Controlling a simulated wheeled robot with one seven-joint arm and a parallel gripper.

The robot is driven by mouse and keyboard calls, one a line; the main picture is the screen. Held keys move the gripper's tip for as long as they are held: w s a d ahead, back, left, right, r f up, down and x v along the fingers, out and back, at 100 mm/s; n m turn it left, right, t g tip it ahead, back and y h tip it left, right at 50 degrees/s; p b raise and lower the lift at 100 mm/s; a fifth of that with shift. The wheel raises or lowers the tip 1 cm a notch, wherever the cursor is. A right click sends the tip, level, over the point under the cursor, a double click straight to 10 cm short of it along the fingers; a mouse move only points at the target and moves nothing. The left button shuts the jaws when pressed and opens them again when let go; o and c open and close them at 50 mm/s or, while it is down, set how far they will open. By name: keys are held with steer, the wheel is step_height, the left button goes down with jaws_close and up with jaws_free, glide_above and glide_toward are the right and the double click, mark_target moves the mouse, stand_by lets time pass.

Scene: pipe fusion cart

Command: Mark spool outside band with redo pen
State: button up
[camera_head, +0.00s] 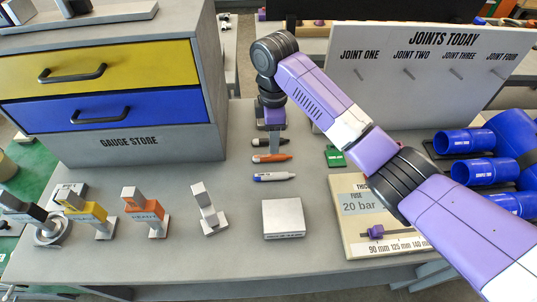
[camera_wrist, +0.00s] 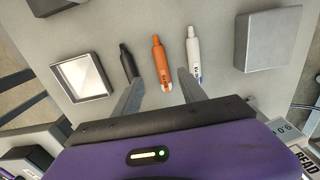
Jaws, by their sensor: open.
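Three pens lie in a row on the grey bench: a black pen (camera_head: 270,142), an orange pen (camera_head: 272,158) and a white pen with a blue end (camera_head: 274,177). I cannot read which one is the redo pen. My gripper (camera_wrist: 159,77) is open and empty above the row. In the wrist view the orange pen (camera_wrist: 162,58) lies between its fingertips, with the black pen (camera_wrist: 127,62) to the left and the white pen (camera_wrist: 193,52) to the right. Several blue pipe pieces (camera_head: 465,141) lie at the right; I cannot tell which is the spool.
A grey block (camera_head: 283,218) sits in front of the pens. Several gauges stand left of it, including a yellow one (camera_head: 88,214) and an orange one (camera_head: 143,212). A drawer cabinet (camera_head: 130,142) stands back left, a joints board (camera_head: 385,85) back right. A fuse panel (camera_head: 352,237) lies front right.

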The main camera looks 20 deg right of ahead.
mark_target(272, 156)
steer(key=f, duration=0.3)
steer(key=f+p, duration=0.1)
steer(key=f, duration=0.2)
steer(key=shift+s+a+f, duration=0.15)
steer(key=shift+s+f, duration=0.05)
steer(key=shift+f, duration=0.2)
steer(key=shift+c, duration=0.4)
jaws_close()
